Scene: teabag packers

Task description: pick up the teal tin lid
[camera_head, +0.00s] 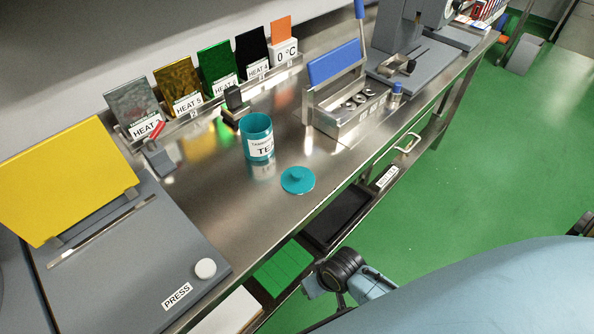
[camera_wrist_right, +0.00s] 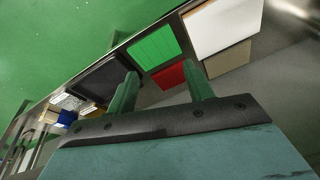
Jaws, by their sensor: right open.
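The teal tin lid (camera_head: 298,180) lies flat on the steel bench near its front edge, with a small knob facing up. The open teal tin (camera_head: 257,138) with a white label stands upright just behind and left of it. My right gripper (camera_wrist_right: 163,78) is open and empty in the right wrist view. It faces the lower shelf and floor below the bench, and neither lid nor tin shows there. In the head view one of my arms shows at the bottom, below the bench edge, and no gripper fingers can be made out. My left gripper is not seen.
A grey press (camera_head: 120,262) with a yellow plate stands left. A steel holder with a blue panel (camera_head: 333,62) stands right of the lid. Coloured heat cards (camera_head: 217,68) line the back. A green panel (camera_head: 275,270) and black tray (camera_head: 337,217) lie below. Bench around the lid is clear.

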